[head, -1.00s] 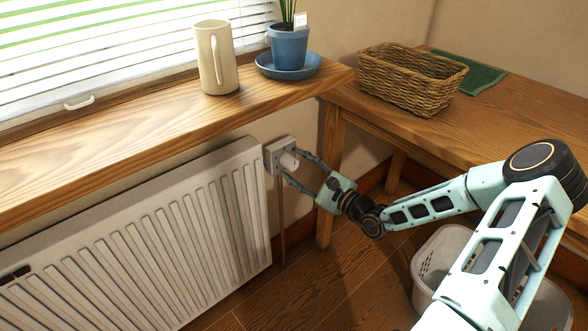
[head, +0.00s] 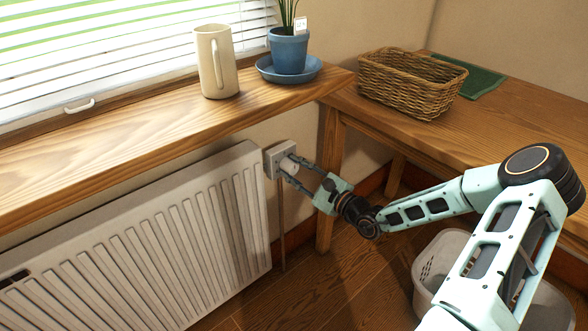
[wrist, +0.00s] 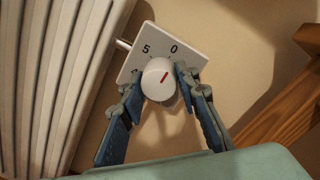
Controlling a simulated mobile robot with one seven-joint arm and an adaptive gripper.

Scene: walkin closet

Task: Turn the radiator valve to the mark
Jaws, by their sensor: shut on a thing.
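The radiator valve's white round knob (wrist: 155,84) sits on a square white plate (wrist: 146,50) beside the radiator's end. The plate shows a 5 and a 0; other markings are partly hidden by the fingers. I cannot tell which mark is meant. My gripper (wrist: 158,78) is shut on the knob, one finger on each side. In the head view the gripper (head: 289,166) reaches the plate (head: 273,158) from the right.
The white radiator (head: 150,235) stands left of the valve, under a wooden sill (head: 150,140) with a cream jug (head: 215,65) and a blue plant pot (head: 288,52). A pipe (head: 282,230) runs down below. A wooden table (head: 450,130) with a wicker basket (head: 410,82) is right.

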